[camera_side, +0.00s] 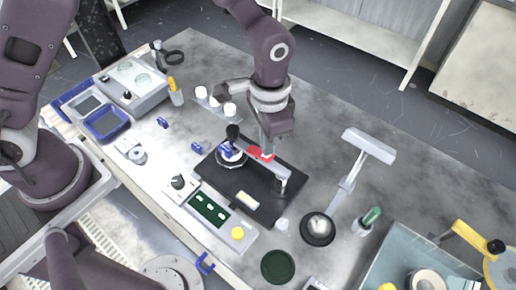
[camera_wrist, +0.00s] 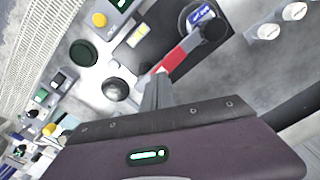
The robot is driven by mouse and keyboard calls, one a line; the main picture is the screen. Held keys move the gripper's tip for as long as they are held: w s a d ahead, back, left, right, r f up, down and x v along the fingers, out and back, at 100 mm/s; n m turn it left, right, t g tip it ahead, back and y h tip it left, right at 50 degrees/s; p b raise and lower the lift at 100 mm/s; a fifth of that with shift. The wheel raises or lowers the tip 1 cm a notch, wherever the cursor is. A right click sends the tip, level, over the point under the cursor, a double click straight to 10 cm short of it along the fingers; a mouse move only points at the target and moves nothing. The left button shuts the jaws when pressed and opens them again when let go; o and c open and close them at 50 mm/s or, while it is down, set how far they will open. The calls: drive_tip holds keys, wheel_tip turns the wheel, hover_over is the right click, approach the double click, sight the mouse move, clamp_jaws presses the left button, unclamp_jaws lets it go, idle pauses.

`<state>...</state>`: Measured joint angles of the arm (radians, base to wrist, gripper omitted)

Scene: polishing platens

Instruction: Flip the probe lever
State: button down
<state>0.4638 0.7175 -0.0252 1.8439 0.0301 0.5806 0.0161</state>
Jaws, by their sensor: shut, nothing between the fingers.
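The probe lever (camera_side: 260,154) is a red and pale grey bar on a black base plate (camera_side: 218,174). In the side view its red part lies just under my gripper (camera_side: 266,152), and a grey bracket (camera_side: 282,174) stands at its right end. In the wrist view the red bar (camera_wrist: 173,60) runs up and right from near my fingertips (camera_wrist: 159,78) toward a round dark knob (camera_wrist: 214,28). My gripper points down, fingers shut and empty, close to the lever. I cannot tell whether they touch it.
A round white-rimmed holder with a blue piece (camera_side: 229,153) and a black knob (camera_side: 232,132) sits left of the lever. White cups (camera_side: 230,109) stand behind it. A lamp (camera_side: 368,146) stands to the right, with a dark green disc (camera_side: 278,266) in front.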

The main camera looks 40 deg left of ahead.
drive_tip(key=shift+f, duration=1.05)
idle(0.8)
drive_tip(key=shift+r, duration=3.55)
